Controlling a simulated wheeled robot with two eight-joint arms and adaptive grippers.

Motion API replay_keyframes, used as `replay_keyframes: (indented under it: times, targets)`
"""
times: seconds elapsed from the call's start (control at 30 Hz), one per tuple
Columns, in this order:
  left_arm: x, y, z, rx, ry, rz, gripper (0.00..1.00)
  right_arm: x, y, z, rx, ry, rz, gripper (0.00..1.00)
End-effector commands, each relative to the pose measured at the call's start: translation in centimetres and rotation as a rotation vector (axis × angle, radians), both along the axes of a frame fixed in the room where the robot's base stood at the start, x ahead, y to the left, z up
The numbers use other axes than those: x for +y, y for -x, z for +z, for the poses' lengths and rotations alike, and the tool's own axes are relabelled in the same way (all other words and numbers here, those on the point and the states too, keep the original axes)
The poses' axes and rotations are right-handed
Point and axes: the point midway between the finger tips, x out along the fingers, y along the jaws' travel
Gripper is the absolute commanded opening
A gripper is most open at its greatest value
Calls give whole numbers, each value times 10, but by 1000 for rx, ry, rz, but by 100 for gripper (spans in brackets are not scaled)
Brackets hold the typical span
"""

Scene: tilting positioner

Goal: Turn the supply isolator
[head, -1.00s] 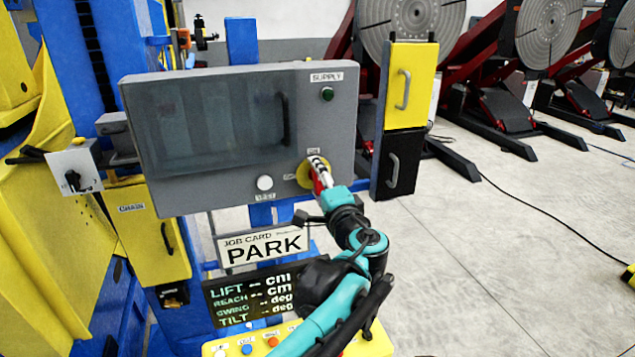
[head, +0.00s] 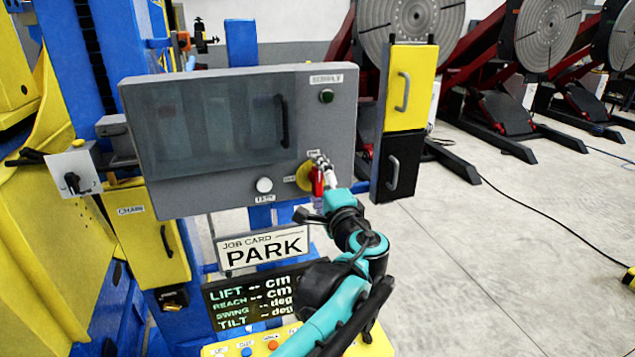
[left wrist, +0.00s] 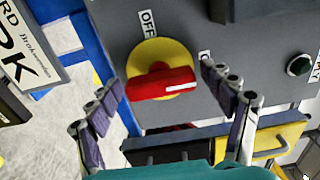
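The supply isolator is a red handle (head: 317,181) on a yellow round plate (head: 303,177), low right on the grey cabinet front. In the left wrist view the red handle (left wrist: 160,85) lies crosswise on the yellow plate (left wrist: 158,55), its white-marked end to the right. An OFF label (left wrist: 147,22) sits above the plate there; a second label is mostly hidden by a finger. My left gripper (head: 322,164) is in front of the isolator. In the left wrist view its fingers (left wrist: 161,75) are spread on either side of the handle, apart from it. My right gripper is out of view.
The grey cabinet (head: 235,135) carries a green SUPPLY lamp (head: 326,96) and a white button (head: 264,185). A PARK job card (head: 263,246) and a readout screen (head: 250,300) are below. Yellow and black handled boxes (head: 405,88) stand to the right.

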Motion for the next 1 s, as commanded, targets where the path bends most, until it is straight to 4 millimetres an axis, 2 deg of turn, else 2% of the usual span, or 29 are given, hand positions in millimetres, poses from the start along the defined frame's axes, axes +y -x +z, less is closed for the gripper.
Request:
replay_keyframes:
  times: [0.23, 0.37, 0.8, 1.0]
  targets:
    - [0, 0, 0, 0, 1, 0, 83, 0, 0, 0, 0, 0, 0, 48]
    - [-3, 8, 0, 0, 1, -1, 83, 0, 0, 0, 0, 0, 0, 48]
    - [-31, 92, 0, 0, 1, -3, 83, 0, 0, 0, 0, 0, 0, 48]
    - [-37, 112, 0, 0, 0, -1, 83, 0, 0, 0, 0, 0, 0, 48]
